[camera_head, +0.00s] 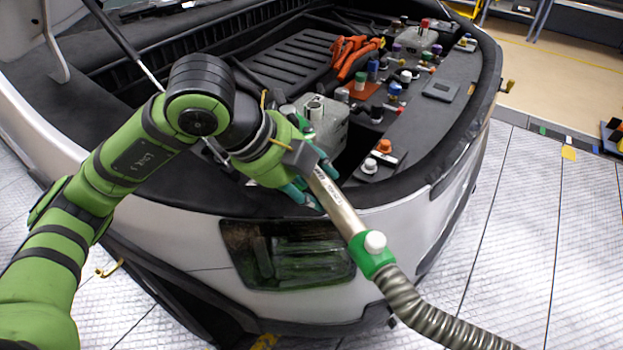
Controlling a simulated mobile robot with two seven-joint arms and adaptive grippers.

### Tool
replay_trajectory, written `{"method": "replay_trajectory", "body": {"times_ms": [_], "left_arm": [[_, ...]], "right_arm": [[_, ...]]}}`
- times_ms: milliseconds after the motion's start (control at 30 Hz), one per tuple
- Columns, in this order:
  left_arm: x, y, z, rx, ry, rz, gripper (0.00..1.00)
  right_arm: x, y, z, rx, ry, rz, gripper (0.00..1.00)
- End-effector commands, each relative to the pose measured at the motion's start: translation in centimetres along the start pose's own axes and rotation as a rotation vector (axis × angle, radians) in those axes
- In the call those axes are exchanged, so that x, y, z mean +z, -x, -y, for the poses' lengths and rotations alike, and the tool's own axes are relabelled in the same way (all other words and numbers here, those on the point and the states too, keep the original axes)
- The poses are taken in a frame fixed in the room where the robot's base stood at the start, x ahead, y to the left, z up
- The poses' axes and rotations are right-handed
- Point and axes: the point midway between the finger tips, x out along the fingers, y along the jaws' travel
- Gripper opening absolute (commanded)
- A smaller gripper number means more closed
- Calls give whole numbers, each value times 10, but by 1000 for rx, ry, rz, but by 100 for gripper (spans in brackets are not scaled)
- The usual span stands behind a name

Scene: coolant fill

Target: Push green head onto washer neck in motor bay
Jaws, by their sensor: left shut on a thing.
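My left gripper (310,180) comes in from the left over the front edge of the motor bay. Its teal fingers are shut around a metal filling tube (338,208). The tube slants down to the right to a green head (371,258) with a white knob, which hangs in front of the bumper, apart from any neck. A ribbed grey hose (430,312) runs on from it. A pale grey tank (327,128) with a short upright neck (314,107) stands just behind my gripper, partly hidden by it. I cannot tell whether this is the washer neck. My right gripper is out of view.
A second grey tank (414,42) with a red cap is at the back.

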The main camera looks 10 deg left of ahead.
Motion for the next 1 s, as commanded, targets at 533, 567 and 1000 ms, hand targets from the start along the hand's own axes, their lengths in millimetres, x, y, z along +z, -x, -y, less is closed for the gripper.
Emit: {"method": "replay_trajectory", "body": {"times_ms": [533, 567, 1000], "left_arm": [[0, -5, -4, 1, 0, 0, 74], [0, -5, -4, 1, 0, 0, 74], [1, 26, -4, 1, 1, 3, 74]], "right_arm": [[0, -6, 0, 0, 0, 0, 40], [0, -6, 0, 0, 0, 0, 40], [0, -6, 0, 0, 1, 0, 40]]}}
